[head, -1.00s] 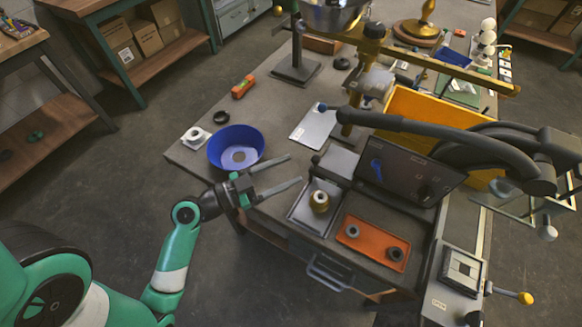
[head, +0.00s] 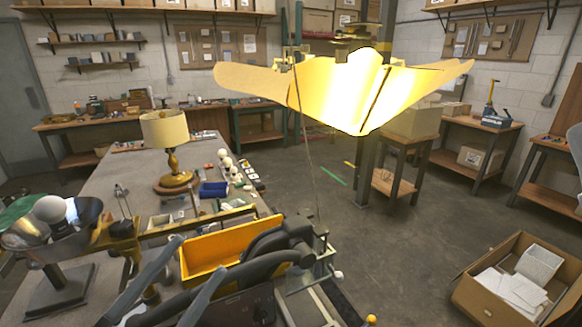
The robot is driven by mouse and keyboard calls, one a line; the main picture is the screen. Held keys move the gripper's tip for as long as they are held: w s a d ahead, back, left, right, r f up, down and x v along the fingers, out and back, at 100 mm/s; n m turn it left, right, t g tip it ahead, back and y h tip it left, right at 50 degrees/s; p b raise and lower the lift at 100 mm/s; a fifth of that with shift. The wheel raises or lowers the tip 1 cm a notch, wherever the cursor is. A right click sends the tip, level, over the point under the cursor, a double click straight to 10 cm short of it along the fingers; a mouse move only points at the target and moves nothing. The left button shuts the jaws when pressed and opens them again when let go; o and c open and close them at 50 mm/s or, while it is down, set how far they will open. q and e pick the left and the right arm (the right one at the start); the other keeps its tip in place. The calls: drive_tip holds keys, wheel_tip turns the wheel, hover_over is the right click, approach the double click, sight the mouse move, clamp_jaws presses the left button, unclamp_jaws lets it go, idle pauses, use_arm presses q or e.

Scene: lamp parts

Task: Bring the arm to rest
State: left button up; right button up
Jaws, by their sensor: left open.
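My left gripper (head: 205,252) shows at the bottom of the head view. Its two long grey fingers point up and are spread apart, so it is open. I see nothing between them. They overlap the dark curved arm and the yellow bin (head: 232,246) in the picture; I cannot tell whether they touch. The rest of the left arm is mostly out of view. My right gripper is not in view. A brass lamp with a cream shade (head: 164,129) stands upright on the workbench (head: 110,182).
A glowing yellow panel-like shade (head: 345,88) hangs at upper centre. A metal bowl with a white bulb (head: 52,210) is at left. A blue bin (head: 213,189) and white balls lie on the bench. An open cardboard box (head: 515,285) is at lower right.

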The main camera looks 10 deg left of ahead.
use_arm(q)
drive_tip(key=s+d+r+n+t+y+p, duration=0.1)
drive_tip(key=s+r+n+t, duration=0.1)
drive_tip(key=r, duration=0.7)
drive_tip(key=s+d+r+n+t, duration=0.1)
drive_tip(key=s+r+n+t, duration=0.15)
drive_tip(key=r, duration=0.65)
drive_tip(key=a+n+t+y, duration=0.2)
drive_tip(key=a+n+y, duration=0.3)
drive_tip(key=n+y, duration=0.3)
wheel_tip(320, 180, up, 39)
drive_tip(key=p, duration=3.8)
wheel_tip(320, 180, down, 36)
drive_tip(key=b, duration=3.5)
drive_tip(key=shift+s+h+b, duration=0.15)
drive_tip(key=shift+h+b, duration=0.15)
drive_tip(key=shift+h, duration=0.1)
wheel_tip(320, 180, up, 36)
drive_tip(key=p, duration=3.5)
drive_tip(key=shift+f+p, duration=0.15)
drive_tip(key=shift+p, duration=0.2)
